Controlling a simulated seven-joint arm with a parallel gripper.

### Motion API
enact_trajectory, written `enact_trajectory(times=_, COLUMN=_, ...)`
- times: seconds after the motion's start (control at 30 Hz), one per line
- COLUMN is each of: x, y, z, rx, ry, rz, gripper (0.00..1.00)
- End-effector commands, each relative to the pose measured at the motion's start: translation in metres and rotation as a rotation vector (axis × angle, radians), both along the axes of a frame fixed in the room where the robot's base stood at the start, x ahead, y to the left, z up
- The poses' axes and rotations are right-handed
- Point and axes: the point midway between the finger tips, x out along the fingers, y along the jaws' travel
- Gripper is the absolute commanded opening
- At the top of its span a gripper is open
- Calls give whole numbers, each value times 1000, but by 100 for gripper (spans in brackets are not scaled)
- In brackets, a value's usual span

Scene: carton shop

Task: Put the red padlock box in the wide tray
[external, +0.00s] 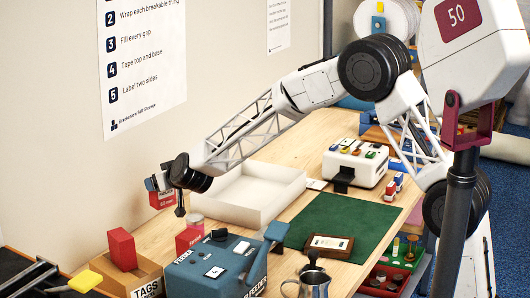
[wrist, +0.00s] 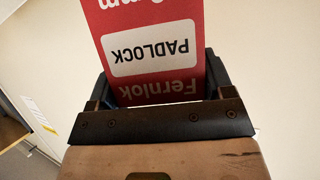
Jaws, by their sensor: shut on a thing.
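The red padlock box (external: 162,201) is in my gripper (external: 166,190), held in the air at the left of the external view near the wall. In the wrist view the padlock box (wrist: 153,55) fills the space between the fingers, its white PADLOCK label upside down. My gripper (wrist: 155,95) is shut on it. The wide tray (external: 228,211) is a shallow white open tray on the wooden bench, to the right of the held box. The part of its inside that shows looks empty.
Another red box (external: 188,239) is beside the blue-grey machine (external: 215,268). A green mat (external: 318,222) lies right of the tray, with a white machine (external: 356,163) behind it.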

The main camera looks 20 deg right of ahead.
Motion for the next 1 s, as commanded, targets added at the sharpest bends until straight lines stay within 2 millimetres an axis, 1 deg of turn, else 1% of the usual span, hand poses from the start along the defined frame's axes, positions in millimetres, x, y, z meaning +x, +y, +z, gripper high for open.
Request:
enact_trajectory(times=0.03, x=12, y=-17, z=1, rx=2, ry=0, rz=-26, gripper=38)
enact_trajectory(times=0.17, x=38, y=-54, z=2, rx=3, ry=-1, rz=-86, gripper=38)
enact_trajectory(times=0.2, x=46, y=-66, z=2, rx=3, ry=-2, rz=-105, gripper=38)
enact_trajectory(times=0.37, x=74, y=-114, z=3, rx=3, ry=-2, rz=-178, gripper=38)
enact_trajectory(times=0.4, x=81, y=-127, z=4, rx=3, ry=-1, rz=-197, gripper=38)
enact_trajectory(times=0.47, x=91, y=-145, z=4, rx=2, ry=-1, rz=-224, gripper=38)
enact_trajectory(times=0.5, x=97, y=-159, z=4, rx=3, ry=0, rz=-243, gripper=38)
enact_trajectory(times=0.57, x=106, y=-177, z=4, rx=2, ry=1, rz=-271, gripper=38)
enact_trajectory(times=0.7, x=125, y=-222, z=5, rx=2, ry=0, rz=-335, gripper=38)
enact_trajectory(times=0.8, x=136, y=-251, z=6, rx=1, ry=2, rz=-376, gripper=38)
enact_trajectory(times=0.9, x=144, y=-275, z=6, rx=1, ry=3, rz=-409, gripper=38)
enact_trajectory(times=1.0, x=150, y=-292, z=6, rx=0, ry=4, rz=-433, gripper=38)
